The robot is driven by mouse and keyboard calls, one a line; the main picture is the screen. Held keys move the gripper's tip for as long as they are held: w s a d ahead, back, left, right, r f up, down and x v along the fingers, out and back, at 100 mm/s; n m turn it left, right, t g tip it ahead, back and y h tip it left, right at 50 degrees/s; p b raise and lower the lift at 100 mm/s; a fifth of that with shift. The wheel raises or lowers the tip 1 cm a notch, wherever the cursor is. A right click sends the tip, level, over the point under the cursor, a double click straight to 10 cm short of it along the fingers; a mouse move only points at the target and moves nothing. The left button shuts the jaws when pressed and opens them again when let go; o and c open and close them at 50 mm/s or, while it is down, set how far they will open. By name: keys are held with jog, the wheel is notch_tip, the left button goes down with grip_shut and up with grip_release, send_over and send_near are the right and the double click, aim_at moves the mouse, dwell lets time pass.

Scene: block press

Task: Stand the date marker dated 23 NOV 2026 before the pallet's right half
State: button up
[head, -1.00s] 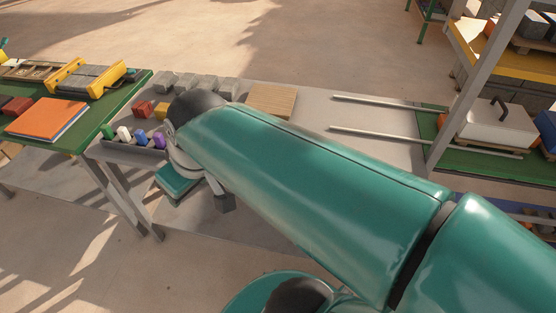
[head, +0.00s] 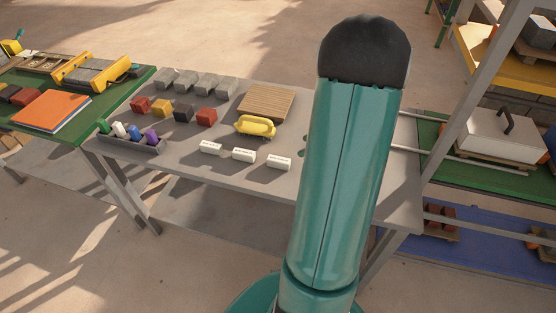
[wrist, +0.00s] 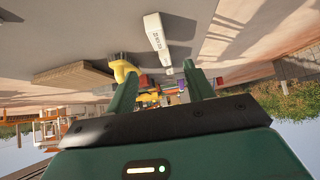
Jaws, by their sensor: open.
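Three white date markers stand in a slanting row near the table's front edge: the left marker (head: 210,148), the middle marker (head: 243,155) and the right marker (head: 279,162). Their dates are too small to read. The wooden pallet (head: 265,103) lies behind them, bare on top; it also shows in the wrist view (wrist: 72,77). My gripper (wrist: 160,70) is open and empty in the wrist view. My gripper is out of sight in the head view.
A yellow object (head: 255,126) sits by the pallet's front edge. Grey blocks (head: 196,82), coloured blocks (head: 183,112) and a grey tray (head: 130,145) of coloured pieces occupy the left. My arm hides part of the table's right side.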

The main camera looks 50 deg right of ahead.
aim_at(279, 159)
jog(key=x, duration=0.9)
jog(key=shift+d+f, duration=0.2)
jog(key=x, duration=0.4)
jog(key=shift+w+a+f, duration=0.1)
jog(key=shift+f, duration=0.3)
grip_shut()
